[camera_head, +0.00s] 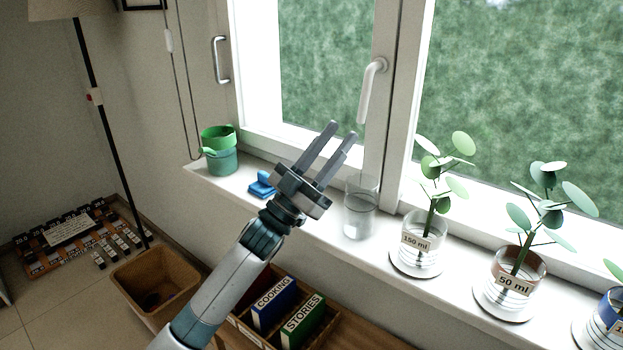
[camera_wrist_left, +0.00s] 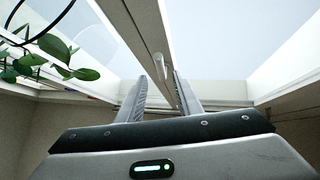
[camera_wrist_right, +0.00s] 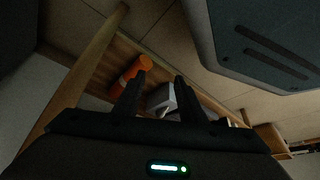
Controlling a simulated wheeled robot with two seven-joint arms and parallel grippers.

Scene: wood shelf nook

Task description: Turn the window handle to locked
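The white window handle (camera_head: 371,88) is on the window frame's upright, its grip hanging down from its pivot, tilted slightly left at the lower end. My left gripper (camera_head: 342,131) is open and empty, below and left of the handle in the head view, fingers pointing up toward the window. In the left wrist view the handle (camera_wrist_left: 160,66) shows beyond and between the fingertips, with no contact visible. My right gripper (camera_wrist_right: 160,78) is open, facing a wooden shelf with an orange cylinder (camera_wrist_right: 132,74); it is not in the head view.
The sill bears a green watering can (camera_head: 219,155), a blue cloth-like item (camera_head: 262,186), a clear glass (camera_head: 360,215) and potted plants (camera_head: 418,248). A metal pull handle (camera_head: 219,60) is at the left. Book bins and a brown basket (camera_head: 160,285) stand below.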

